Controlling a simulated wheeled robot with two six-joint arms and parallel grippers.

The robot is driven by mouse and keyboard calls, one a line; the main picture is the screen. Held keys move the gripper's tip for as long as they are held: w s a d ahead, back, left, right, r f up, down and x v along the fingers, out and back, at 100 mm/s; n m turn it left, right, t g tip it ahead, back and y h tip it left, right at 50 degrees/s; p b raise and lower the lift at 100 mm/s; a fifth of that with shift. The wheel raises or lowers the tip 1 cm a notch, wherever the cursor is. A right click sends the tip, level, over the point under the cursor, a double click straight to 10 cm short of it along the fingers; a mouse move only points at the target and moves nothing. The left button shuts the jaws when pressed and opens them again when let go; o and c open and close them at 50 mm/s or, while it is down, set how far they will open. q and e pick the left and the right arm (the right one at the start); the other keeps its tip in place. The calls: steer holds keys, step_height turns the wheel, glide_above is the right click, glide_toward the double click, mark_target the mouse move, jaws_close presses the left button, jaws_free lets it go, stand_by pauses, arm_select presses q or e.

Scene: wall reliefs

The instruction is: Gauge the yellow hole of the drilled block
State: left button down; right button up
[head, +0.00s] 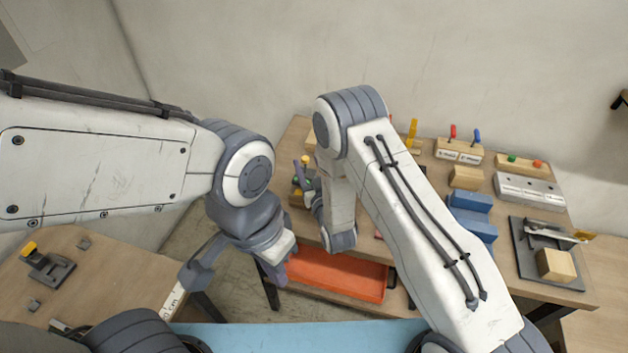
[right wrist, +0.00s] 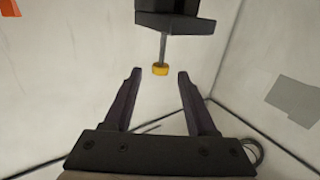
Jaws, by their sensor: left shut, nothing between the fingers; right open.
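I cannot pick out a yellow hole in any view. A long grey block (head: 530,190) with dark marks on its front lies at the right of the back bench; I cannot tell whether it is the drilled block. My right gripper (head: 306,182) is at the bench's left end, partly hidden by its arm. In the right wrist view it is open (right wrist: 158,75), with a yellow ring or knob (right wrist: 160,69) on a thin metal stem just beyond and between the fingertips, apart from both. A dark block (right wrist: 180,20) bears the stem. My left gripper (head: 279,276) is shut and empty, low in the middle.
Wooden holders with red and blue handles (head: 458,150) and a yellow upright piece (head: 412,130) stand along the back. Blue blocks (head: 472,214) and a black fixture with a wooden block (head: 556,265) are at right. An orange tray (head: 345,273) lies below. Another bench (head: 90,285) is at left.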

steer(key=b+v, duration=0.2)
steer(key=v, duration=0.5)
steer(key=shift+s, duration=0.2)
steer(key=s+a+r+n+g, duration=0.2)
steer(key=s+a+r+g, duration=0.3)
steer(key=s+g, duration=0.4)
steer(key=s+d+r+n+g+h, duration=0.1)
steer(key=s+d+r+g+h, duration=0.1)
steer(key=s, duration=0.8)
steer(key=s+d+r+n+g+h, duration=0.1)
steer(key=s+d+r+g, duration=0.3)
steer(key=s, duration=0.6)
steer(key=shift+d+g+h, duration=0.5)
steer(key=shift+d+g, duration=0.3)
steer(key=shift+g, duration=0.4)
